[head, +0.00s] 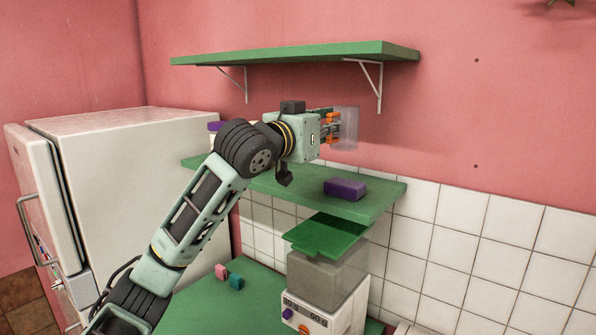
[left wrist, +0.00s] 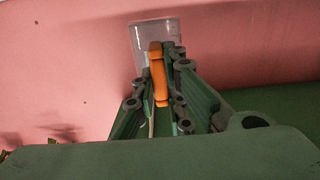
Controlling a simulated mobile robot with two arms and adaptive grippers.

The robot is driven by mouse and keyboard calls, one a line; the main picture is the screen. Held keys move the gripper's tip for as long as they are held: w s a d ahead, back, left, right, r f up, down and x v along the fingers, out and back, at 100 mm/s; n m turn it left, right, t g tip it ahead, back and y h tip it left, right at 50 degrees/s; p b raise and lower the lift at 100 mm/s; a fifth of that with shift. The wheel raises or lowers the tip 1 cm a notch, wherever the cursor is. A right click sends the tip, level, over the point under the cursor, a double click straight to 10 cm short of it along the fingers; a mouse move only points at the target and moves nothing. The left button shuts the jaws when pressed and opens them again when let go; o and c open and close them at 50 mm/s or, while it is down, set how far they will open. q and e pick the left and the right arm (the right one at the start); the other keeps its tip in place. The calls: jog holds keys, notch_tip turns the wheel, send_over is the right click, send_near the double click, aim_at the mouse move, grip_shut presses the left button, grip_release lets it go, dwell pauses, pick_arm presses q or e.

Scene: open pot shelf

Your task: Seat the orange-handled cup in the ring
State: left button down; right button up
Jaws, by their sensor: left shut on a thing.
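The cup (head: 347,128) is clear and see-through, with an orange handle (left wrist: 158,76). My left gripper (head: 328,126) is shut on the orange handle and holds the cup in the air, between the upper shelf and the lower shelf. The clear cup body (left wrist: 150,35) shows beyond the fingertips in the left wrist view. I cannot pick out the ring for sure. A dark green round shape with a hole (left wrist: 254,122) shows at the lower right of the left wrist view, but I cannot tell what it is. My right gripper is not in view.
The green upper shelf (head: 290,53) on white brackets is above the gripper. A purple block (head: 345,189) lies on the green lower shelf (head: 375,208). Below stand a machine with a green lid (head: 327,236) and small pink (head: 221,271) and teal (head: 236,282) pieces. A fridge (head: 130,165) is at left.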

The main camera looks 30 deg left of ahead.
pick_arm(q)
jog(key=a+f, duration=0.2)
jog(key=a, duration=0.1)
jog(key=a+f+p, duration=0.1)
jog(key=a, duration=0.2)
jog(key=a+f+p, duration=0.1)
jog(key=a+f, duration=0.1)
jog(key=a, duration=0.2)
jog(key=shift+s+f, duration=0.2)
jog(key=shift+f, duration=0.15)
jog(key=shift+w+a+f, duration=0.1)
jog(key=shift+a+f, duration=0.05)
jog(key=shift+f, duration=0.05)
notch_tip(320, 180, down, 2)
jog(key=shift+f, duration=0.1)
jog(key=shift+f+p, duration=0.4)
jog(key=shift+p, duration=0.4)
jog(key=shift+f, duration=0.15)
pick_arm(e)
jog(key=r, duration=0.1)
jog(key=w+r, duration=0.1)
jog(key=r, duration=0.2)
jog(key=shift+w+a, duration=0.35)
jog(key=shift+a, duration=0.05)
pick_arm(q)
jog(key=shift+f, duration=0.1)
